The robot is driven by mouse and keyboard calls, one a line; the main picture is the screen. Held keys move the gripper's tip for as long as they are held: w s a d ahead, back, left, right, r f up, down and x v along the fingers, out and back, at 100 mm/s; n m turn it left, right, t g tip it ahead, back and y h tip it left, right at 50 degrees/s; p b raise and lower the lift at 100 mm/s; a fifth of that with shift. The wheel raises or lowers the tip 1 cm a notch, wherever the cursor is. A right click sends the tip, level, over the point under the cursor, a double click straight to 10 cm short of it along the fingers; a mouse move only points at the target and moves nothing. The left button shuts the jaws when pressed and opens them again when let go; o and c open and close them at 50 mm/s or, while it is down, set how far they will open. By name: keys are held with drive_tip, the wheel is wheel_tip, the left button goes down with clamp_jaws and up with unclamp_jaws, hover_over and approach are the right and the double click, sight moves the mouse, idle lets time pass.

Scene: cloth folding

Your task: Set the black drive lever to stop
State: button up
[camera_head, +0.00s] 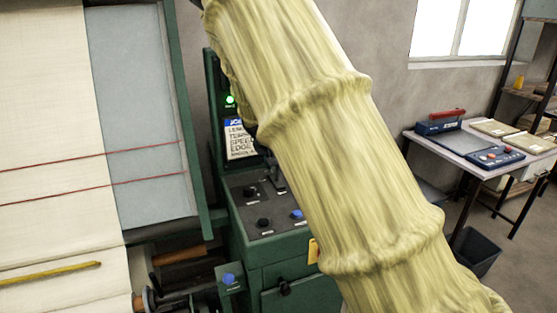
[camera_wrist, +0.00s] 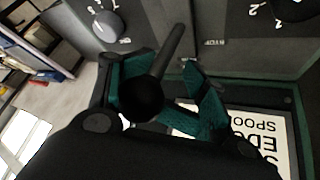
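The black drive lever (camera_wrist: 170,55) shows in the wrist view as a dark rod with a round black knob (camera_wrist: 142,97) at its near end. My gripper (camera_wrist: 165,75) has teal fingers, spread apart, one on each side of the lever. The knob is closer to the left finger; I cannot tell whether they touch. Small white lettering (camera_wrist: 208,42) on the panel beside the lever is hard to read. In the head view my sleeved arm hides the gripper and most of the lever's area.
The green machine's control panel (camera_head: 248,222) carries a black knob (camera_head: 264,222) and a blue knob (camera_head: 297,215). A lit green lamp (camera_head: 230,100) is above a printed sign (camera_head: 238,140). Pale cloth (camera_head: 50,110) is at left. A side table (camera_head: 480,158) and dark bin (camera_head: 477,252) stand at right.

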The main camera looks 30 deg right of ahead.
drive_tip(key=shift+w+a, duration=0.15)
drive_tip(key=shift+a, duration=0.1)
